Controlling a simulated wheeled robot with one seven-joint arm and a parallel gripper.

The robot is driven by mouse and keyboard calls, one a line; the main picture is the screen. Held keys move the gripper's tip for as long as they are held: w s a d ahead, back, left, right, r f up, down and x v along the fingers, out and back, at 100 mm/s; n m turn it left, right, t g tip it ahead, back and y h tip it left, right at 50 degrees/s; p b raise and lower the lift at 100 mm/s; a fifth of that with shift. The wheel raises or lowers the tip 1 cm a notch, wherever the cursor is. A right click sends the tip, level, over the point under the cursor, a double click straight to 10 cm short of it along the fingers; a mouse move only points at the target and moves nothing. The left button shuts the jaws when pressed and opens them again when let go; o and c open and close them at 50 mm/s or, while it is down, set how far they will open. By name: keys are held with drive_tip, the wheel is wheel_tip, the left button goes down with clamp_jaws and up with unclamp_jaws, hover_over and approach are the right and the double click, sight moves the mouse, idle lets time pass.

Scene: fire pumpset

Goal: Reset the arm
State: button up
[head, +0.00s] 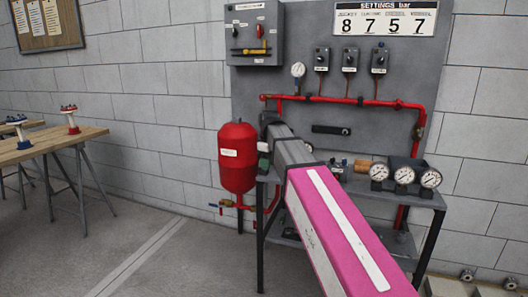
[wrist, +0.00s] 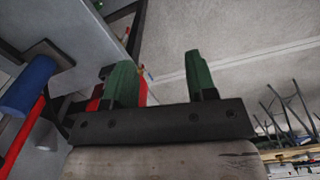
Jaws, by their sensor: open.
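My gripper (wrist: 161,75) shows in the wrist view with its two green fingers well apart and nothing between them. In the head view my pink and grey arm reaches from the lower right toward the wall panel. Its far end is by the left edge of the grey bench, next to the red tank (head: 237,158). My fingers are hard to make out there. In the wrist view something red shows behind the left finger, partly hidden.
The grey bench (head: 420,197) carries several gauges (head: 404,175) on its right. Red pipes (head: 345,101) cross the panel above. A wooden table (head: 45,141) with red-topped fittings stands left. The floor between is clear. A blue cylinder (wrist: 28,85) is left in the wrist view.

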drive_tip(key=s+d+f+m, duration=0.4)
drive_tip(key=s+d+f, duration=0.1)
drive_tip(key=f, duration=0.6)
drive_tip(key=s+d+f+m, duration=0.4)
drive_tip(key=s+d+f, duration=0.2)
drive_tip(key=f, duration=0.5)
drive_tip(key=s+d+f+m, duration=0.3)
drive_tip(key=s+d+f, duration=0.3)
drive_tip(key=f, duration=0.5)
drive_tip(key=shift+s+f+m, duration=0.25)
drive_tip(key=shift+s+m, duration=0.15)
drive_tip(key=shift+s, duration=0.2)
drive_tip(key=shift+c, duration=0.6)
